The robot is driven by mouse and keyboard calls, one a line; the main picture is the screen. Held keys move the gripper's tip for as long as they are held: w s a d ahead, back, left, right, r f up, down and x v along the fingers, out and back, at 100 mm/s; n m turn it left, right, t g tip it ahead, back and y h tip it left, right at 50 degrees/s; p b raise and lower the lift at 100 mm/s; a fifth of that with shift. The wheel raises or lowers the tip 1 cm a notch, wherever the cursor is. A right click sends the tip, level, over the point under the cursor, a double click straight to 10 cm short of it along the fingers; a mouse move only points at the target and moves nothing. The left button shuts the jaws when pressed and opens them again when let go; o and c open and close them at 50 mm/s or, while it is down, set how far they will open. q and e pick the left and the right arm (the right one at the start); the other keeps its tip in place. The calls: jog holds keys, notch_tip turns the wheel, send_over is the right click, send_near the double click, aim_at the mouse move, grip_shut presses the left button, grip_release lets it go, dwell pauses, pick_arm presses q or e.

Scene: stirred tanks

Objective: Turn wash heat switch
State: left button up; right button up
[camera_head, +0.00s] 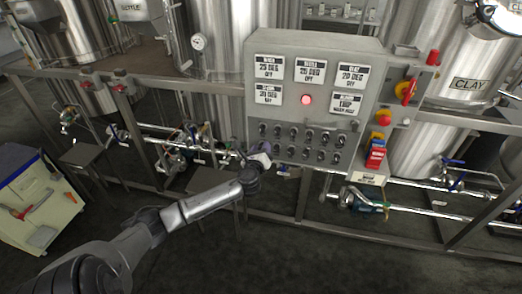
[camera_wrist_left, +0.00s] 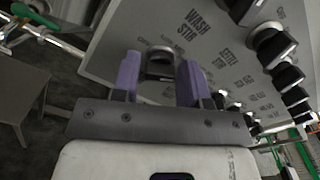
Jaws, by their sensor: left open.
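The grey control panel (camera_head: 312,100) carries two rows of small black switches (camera_head: 308,143) on its lower half. My left gripper (camera_head: 266,152) is at the panel's lower left corner, by the left end of the lower row. In the left wrist view its two purple fingers are open, one on each side of a dark switch knob (camera_wrist_left: 160,62). Contact with the knob cannot be told. A label reading "WASH STIR" (camera_wrist_left: 194,22) is printed near that knob. I cannot read a wash heat label, so which switch is wash heat is unclear. My right gripper is not in view.
Other knobs (camera_wrist_left: 272,45) stand close by on the panel. Display plates (camera_head: 268,67) and a lit red lamp (camera_head: 306,100) are above the switches. A red-yellow rotary handle (camera_head: 407,90) is at the right. Steel pipes (camera_head: 420,205) and a frame rail run below and behind.

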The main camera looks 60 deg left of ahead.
pick_arm(q)
jog(key=c, duration=0.6)
jog(key=shift+c, duration=0.2)
